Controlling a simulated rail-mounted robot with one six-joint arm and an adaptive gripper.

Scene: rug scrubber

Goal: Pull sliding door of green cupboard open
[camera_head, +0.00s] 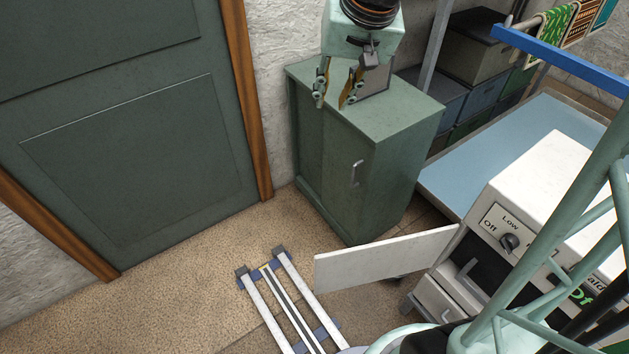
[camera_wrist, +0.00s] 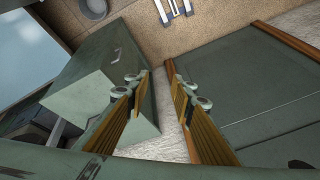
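The green cupboard (camera_head: 330,165) stands against the wall, right of the green room door. Its front bears a small upright metal handle (camera_head: 356,172), and the sliding door looks shut.
A white machine (camera_head: 545,205) with its white flap (camera_head: 385,257) swung out stands in front at right. A blue table (camera_head: 540,130) and storage boxes (camera_head: 470,90) are right of the cupboard. White rails (camera_head: 285,300) lie on the floor. The floor before the green room door (camera_head: 130,140) is clear.

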